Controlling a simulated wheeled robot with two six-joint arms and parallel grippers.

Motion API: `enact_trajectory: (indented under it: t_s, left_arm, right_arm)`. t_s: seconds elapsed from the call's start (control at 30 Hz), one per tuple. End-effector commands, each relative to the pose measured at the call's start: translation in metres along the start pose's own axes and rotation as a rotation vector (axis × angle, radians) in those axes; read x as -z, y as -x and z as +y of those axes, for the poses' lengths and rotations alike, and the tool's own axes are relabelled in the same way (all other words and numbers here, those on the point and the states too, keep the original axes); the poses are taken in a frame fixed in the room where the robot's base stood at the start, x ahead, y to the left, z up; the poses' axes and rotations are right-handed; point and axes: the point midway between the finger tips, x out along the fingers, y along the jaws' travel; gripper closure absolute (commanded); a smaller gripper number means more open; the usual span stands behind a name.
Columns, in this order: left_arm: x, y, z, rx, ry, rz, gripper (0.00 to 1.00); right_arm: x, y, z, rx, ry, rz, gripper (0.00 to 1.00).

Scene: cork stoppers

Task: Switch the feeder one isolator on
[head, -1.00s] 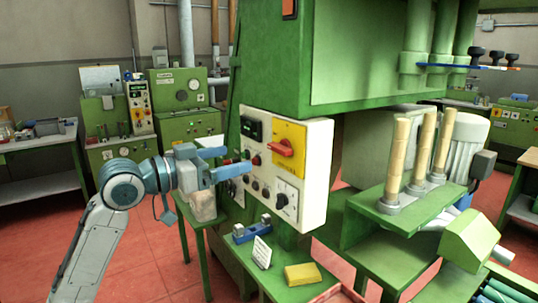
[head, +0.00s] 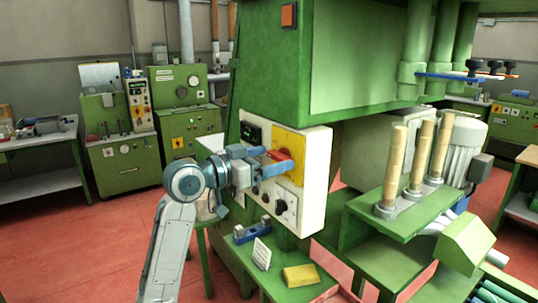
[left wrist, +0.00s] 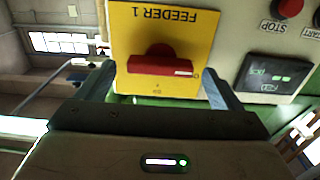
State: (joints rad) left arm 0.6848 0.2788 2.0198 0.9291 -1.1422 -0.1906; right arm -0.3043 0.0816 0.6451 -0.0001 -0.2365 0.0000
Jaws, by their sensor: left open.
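The feeder one isolator is a red rotary handle (head: 285,154) on a yellow plate (head: 297,175) on the white control panel. In the left wrist view the plate reads "FEEDER 1" upside down, and the red handle (left wrist: 160,66) lies crosswise with its white mark at the right end, by the "O". An "I" and "ON" label shows below the handle there. My left gripper (head: 278,160) is open at the plate, with its fingers on either side of the handle; I cannot tell whether they touch it. My right gripper is not in view.
Below the yellow plate is a black knob (head: 281,206). In the left wrist view a red STOP button (left wrist: 287,8) and a dark display (left wrist: 272,75) are to the right. Under the panel, a green bench holds a blue fixture (head: 252,233), a white card (head: 262,253) and a yellow block (head: 300,275).

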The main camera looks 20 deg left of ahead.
Motion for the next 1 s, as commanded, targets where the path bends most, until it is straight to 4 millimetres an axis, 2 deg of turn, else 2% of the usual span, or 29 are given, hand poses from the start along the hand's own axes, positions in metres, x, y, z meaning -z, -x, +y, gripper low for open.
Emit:
enact_trajectory:
  t_s: [0.33, 0.37, 0.57, 0.6, 1.0]
  left_arm:
    - [-0.0002, -0.0037, 0.0002, 0.000, -0.001, 0.000, 0.13]
    - [-0.0001, -0.0037, 0.0002, 0.000, -0.001, 0.000, 0.17]
    - [-0.0001, -0.0036, 0.0002, 0.000, 0.000, 0.000, 0.56]
    - [-0.0001, -0.0036, 0.0002, 0.000, 0.000, 0.000, 0.57]
    - [-0.0012, -0.0035, 0.0004, 0.000, -0.084, 0.001, 0.57]
  right_arm:
    - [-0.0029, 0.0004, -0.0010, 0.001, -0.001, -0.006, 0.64]
    - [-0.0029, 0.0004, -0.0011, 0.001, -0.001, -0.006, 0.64]
    - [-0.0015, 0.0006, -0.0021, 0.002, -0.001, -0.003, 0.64]
    - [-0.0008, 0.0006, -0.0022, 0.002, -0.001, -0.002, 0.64]
    - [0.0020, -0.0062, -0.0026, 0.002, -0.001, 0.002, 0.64]
